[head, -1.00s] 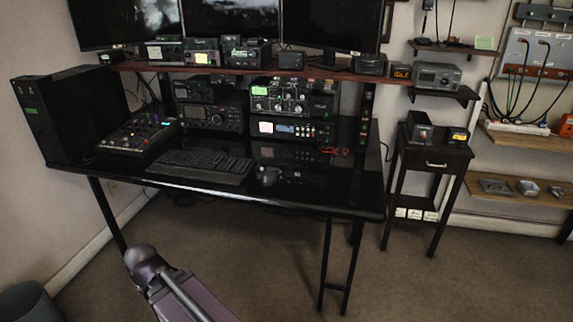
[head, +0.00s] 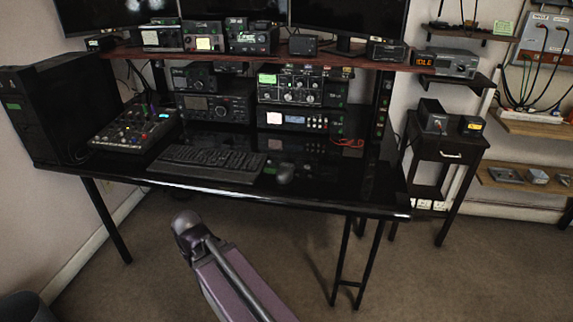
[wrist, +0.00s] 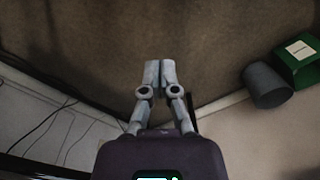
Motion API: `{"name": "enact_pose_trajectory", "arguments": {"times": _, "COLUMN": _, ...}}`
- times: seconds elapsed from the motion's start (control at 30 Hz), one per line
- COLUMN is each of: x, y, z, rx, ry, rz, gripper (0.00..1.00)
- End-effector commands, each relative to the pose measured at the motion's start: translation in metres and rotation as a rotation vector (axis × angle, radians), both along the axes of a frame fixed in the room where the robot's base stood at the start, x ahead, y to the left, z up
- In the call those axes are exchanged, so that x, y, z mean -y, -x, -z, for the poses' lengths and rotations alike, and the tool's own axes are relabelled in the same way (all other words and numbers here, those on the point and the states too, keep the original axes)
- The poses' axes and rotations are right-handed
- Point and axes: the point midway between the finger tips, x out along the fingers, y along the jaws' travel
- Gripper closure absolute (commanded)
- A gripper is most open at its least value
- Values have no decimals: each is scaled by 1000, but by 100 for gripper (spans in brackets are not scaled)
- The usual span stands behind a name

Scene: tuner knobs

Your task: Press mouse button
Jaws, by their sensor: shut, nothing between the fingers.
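A dark computer mouse (head: 284,173) lies on the glossy black desk (head: 330,195), to the right of the black keyboard (head: 207,162). Its buttons are too small and dark to make out. My gripper (wrist: 159,73) shows in the wrist view, its two fingers together with nothing between them. In that view it is over the carpet and wall base, and the mouse is not seen there. In the head view my arm is in front of the desk, below its front edge, and apart from the mouse.
A mixer (head: 135,130) sits left of the keyboard, and radios (head: 300,88) stand behind the mouse. A shelf (head: 240,55) with small devices and monitors overhangs the desk. A grey bin (wrist: 268,86) and a green box (wrist: 299,57) stand by the wall.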

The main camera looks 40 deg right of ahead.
Motion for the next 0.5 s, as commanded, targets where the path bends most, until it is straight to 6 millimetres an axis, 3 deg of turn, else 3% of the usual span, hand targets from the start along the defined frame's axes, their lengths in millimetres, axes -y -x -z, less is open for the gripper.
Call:
{"name": "enact_pose_trajectory", "arguments": {"times": 0.37, "x": -2, "y": 2, "z": -1, "rx": 6, "ry": 1, "rz": 1, "gripper": 100}}
{"name": "enact_pose_trajectory", "arguments": {"times": 0.5, "x": 3, "y": -6, "z": -5, "rx": 12, "ry": -12, "rz": 10, "gripper": 100}}
